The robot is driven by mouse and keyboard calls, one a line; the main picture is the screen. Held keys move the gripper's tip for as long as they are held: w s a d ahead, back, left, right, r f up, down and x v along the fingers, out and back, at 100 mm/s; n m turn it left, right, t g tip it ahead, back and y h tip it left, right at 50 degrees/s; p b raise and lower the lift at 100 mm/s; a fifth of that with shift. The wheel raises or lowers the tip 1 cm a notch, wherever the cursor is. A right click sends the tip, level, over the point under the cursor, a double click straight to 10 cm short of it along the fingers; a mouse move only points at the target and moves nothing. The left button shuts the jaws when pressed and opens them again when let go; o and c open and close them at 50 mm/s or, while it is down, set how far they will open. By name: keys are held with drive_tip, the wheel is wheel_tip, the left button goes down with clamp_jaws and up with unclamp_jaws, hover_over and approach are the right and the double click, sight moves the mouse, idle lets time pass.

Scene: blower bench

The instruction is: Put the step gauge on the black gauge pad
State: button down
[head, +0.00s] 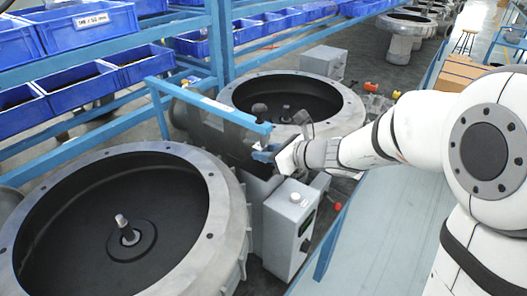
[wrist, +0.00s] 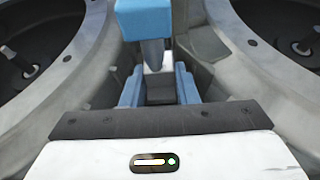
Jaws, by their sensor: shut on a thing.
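My gripper (head: 264,153) is between the two large round blower housings, just below the end of the blue overhead beam. In the wrist view its two blue fingers (wrist: 159,76) stand on either side of a small grey piece, dark on its near face, which I take to be the step gauge (wrist: 160,92). The fingers are shut on it. Its outline is partly hidden by the fingers and the wrist body. I cannot make out the black gauge pad in either view.
The blue beam (head: 207,105) ends close above my gripper, and its blue end (wrist: 145,18) shows in the wrist view. A near housing (head: 225,225), a far housing (head: 345,110) and a grey control box (head: 289,225) crowd the gripper. Blue bins (head: 75,28) line the left.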

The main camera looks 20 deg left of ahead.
drive_tip(key=shift+f, duration=0.7)
drive_tip(key=shift+f, duration=0.2)
drive_tip(key=c, duration=1.1)
unclamp_jaws()
